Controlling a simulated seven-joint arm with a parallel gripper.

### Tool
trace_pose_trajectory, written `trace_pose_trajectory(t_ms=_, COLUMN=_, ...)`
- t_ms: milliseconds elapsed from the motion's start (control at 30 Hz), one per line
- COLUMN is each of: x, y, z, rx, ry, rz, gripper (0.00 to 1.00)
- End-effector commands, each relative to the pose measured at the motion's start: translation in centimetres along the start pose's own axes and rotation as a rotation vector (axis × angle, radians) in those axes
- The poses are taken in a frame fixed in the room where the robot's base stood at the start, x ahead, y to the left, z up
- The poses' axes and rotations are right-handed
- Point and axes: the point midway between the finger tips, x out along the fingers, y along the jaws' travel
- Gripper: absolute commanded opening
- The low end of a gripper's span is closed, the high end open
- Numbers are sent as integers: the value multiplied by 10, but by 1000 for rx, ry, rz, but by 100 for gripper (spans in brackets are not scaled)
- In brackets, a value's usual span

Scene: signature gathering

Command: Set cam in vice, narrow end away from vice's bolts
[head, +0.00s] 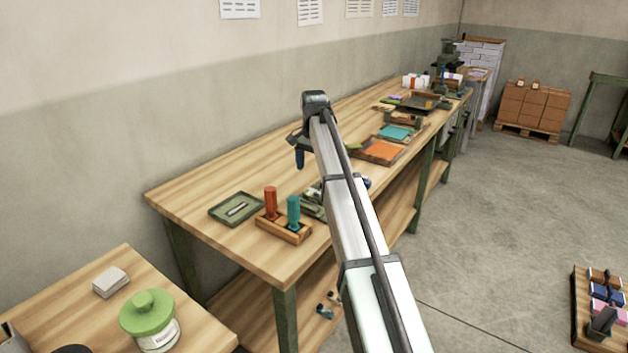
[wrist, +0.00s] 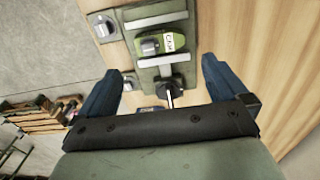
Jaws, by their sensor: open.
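The green vice (wrist: 172,74) shows in the wrist view below my gripper, with two pale jaw bars and a dark screw end with a metal rod. A light green cam (wrist: 178,41) with a "CAM" label and a grey block on it lies between the jaw bars. I cannot tell surely which end is narrow or where the bolts are. My gripper (wrist: 161,67) is open, its blue fingers spread apart, with nothing held. In the head view my gripper (head: 300,157) hangs above the bench, and the vice (head: 313,203) is partly hidden by my arm.
On the long wooden bench (head: 205,180) are a green tray (head: 222,214) with a small metal piece and a wooden block (head: 283,231) with orange and teal handles. The bench's wall side is clear.

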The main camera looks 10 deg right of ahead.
Motion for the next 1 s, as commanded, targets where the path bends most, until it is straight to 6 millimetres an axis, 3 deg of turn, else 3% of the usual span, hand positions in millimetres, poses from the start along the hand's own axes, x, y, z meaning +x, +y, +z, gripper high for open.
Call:
trace_pose_trajectory(t_ms=233, x=-23, y=0, z=0, rx=0, ry=0, rz=0, gripper=100)
trace_pose_trajectory(t_ms=733, x=-26, y=4, z=-4, rx=6, ry=0, rz=0, gripper=100)
trace_pose_trajectory(t_ms=867, x=-36, y=15, z=-19, rx=29, ry=8, rz=-7, gripper=100)
trace_pose_trajectory(t_ms=1000, x=-65, y=16, z=-55, rx=60, ry=23, rz=-23, gripper=100)
